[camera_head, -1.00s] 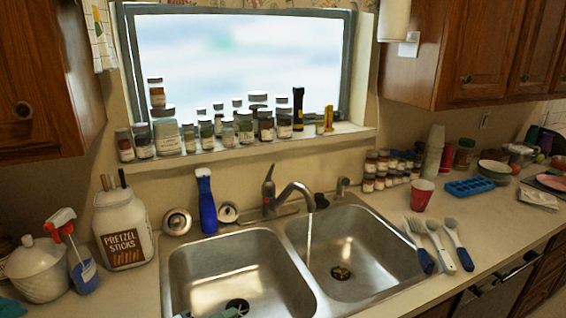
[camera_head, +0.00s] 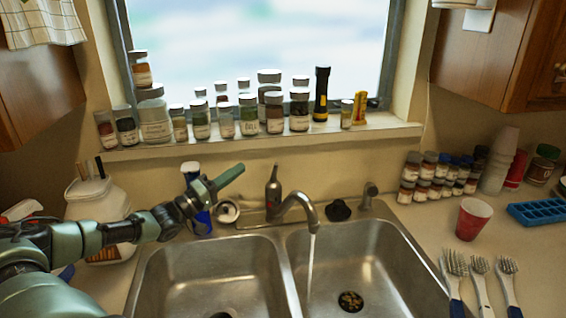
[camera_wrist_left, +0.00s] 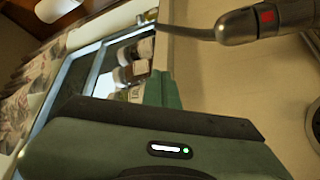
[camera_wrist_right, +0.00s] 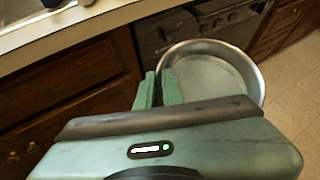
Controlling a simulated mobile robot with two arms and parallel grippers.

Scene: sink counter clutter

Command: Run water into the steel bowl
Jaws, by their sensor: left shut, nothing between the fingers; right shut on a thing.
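The steel bowl (camera_wrist_right: 215,80) shows only in the right wrist view. My right gripper (camera_wrist_right: 160,88) is shut on its left rim, and the bowl looks empty, in front of the lower cabinets. In the head view a thin stream of water (camera_head: 310,262) runs from the faucet (camera_head: 298,200) into the right basin (camera_head: 375,255). My left gripper (camera_head: 236,172) is shut and empty, left of the faucet handle (camera_head: 272,188) and apart from it. The left wrist view shows the faucet handle (camera_wrist_left: 255,22) close by. My right gripper is out of the head view.
Jars and a black flashlight (camera_head: 321,95) stand on the window sill. A blue spray bottle (camera_head: 202,222) is partly hidden behind my left arm. A red cup (camera_head: 473,219), brushes (camera_head: 480,275) and a blue ice tray (camera_head: 540,210) lie right of the sink. The left basin (camera_head: 210,275) is empty.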

